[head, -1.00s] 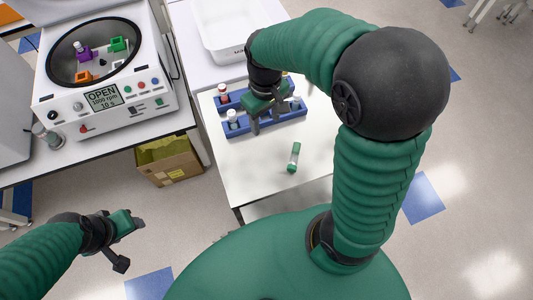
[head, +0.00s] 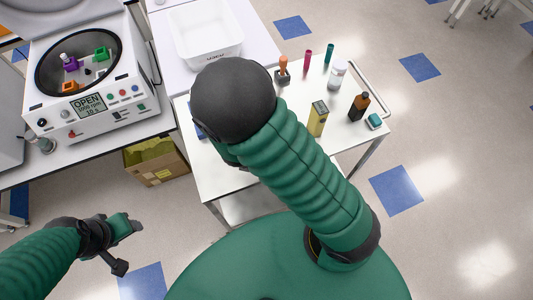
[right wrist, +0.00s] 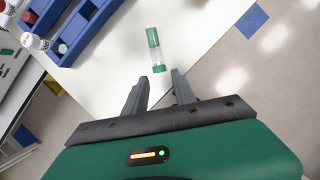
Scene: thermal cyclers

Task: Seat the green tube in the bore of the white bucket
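The green tube (right wrist: 154,48), clear with green ends, lies on the white table (right wrist: 190,30) in the right wrist view. My right gripper (right wrist: 158,82) is open and empty, with its fingertips pointing at the tube's near end, apart from it. In the head view my right arm hides the tube and this gripper. The open centrifuge (head: 88,60) at the upper left holds purple (head: 70,64), green (head: 102,54) and orange (head: 69,87) buckets.
A blue rack (right wrist: 75,35) with capped tubes stands left of the green tube. A white bin (head: 205,35) is behind the table. Bottles, a yellow box (head: 318,118) and other small items stand on the table's right side. A cardboard box (head: 157,162) sits below.

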